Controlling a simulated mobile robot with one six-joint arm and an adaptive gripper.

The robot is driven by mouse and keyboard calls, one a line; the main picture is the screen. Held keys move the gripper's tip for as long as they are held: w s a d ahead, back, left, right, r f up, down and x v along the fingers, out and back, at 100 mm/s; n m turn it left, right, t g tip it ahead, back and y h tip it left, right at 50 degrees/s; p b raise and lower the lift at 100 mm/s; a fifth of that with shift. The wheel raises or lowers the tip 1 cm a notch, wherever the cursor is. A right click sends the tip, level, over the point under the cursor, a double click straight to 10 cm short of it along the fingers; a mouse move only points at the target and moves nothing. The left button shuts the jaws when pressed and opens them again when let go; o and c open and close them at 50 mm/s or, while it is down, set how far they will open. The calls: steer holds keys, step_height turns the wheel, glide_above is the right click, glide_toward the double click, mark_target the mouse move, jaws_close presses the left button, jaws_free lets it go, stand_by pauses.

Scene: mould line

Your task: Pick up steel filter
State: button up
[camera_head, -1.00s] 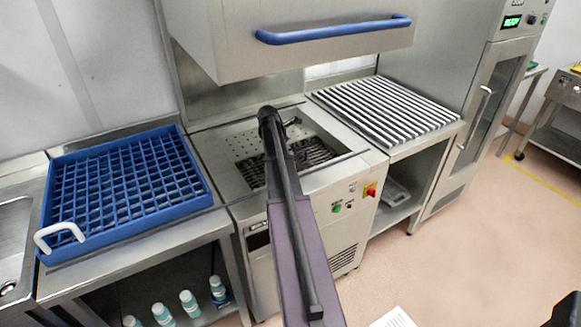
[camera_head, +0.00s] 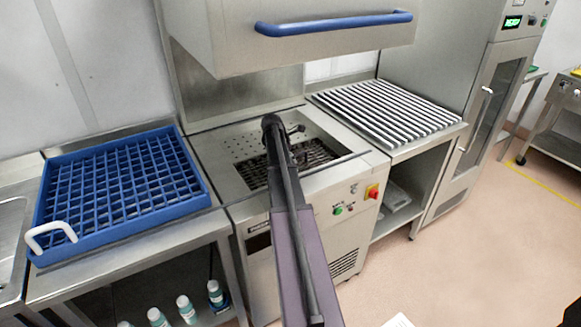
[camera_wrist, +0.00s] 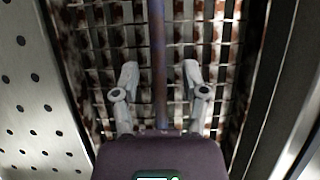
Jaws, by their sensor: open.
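The steel filter appears to be the wire grid with brownish stains (camera_wrist: 100,45) in the wrist view; its edges are partly cut off. It also shows in the head view as a dark grid (camera_head: 318,152) down in the well of the machine. A dark upright bar (camera_wrist: 158,40), perhaps its handle, runs in front of the grid. My gripper (camera_wrist: 161,76) is open, with one finger on each side of this bar and a gap on both sides. In the head view my arm hides part of the well and most of the gripper.
A perforated steel plate (camera_wrist: 35,75) lies left of the grid. The machine's hood (camera_head: 290,45) with a blue handle hangs above. A blue rack (camera_head: 125,195) stands on the left bench, a slatted top (camera_head: 385,108) on the right.

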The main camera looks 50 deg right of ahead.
jaws_close()
steer(key=shift+r, duration=0.1)
stand_by(0.4)
step_height(320, 180, up, 10)
steer(key=p, duration=1)
stand_by(0.7)
step_height(320, 180, up, 12)
steer(key=p, duration=1.2)
